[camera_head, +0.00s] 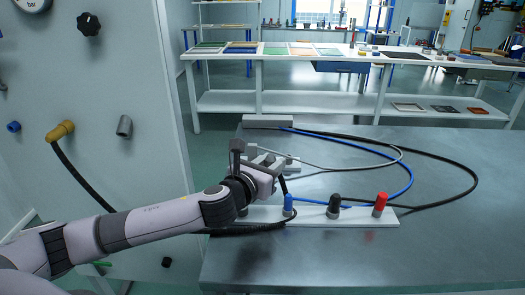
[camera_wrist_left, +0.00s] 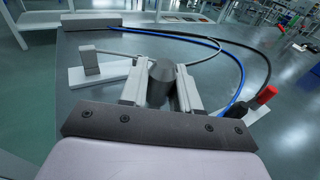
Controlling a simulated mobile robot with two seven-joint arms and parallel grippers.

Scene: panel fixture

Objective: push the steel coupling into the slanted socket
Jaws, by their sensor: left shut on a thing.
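My left gripper (camera_head: 268,167) is over the left part of the table, above the left end of a white rack. In the left wrist view its fingers (camera_wrist_left: 160,92) are closed around a dark grey cylinder (camera_wrist_left: 160,83), which looks like the steel coupling. In the head view the coupling is hard to make out between the fingers. A grey tubular socket (camera_head: 124,126), tilted on the upright panel at left, looks like the slanted socket. It is well to the left of the gripper and apart from the coupling. My right gripper is not in view.
The white rack (camera_head: 345,217) holds blue (camera_head: 288,204), black (camera_head: 334,206) and red (camera_head: 380,203) couplings. Blue, black and grey hoses loop across the table (camera_head: 450,250). The panel (camera_head: 90,180) also carries a black knob (camera_head: 89,24) and a yellow elbow (camera_head: 60,131) with a hanging black hose.

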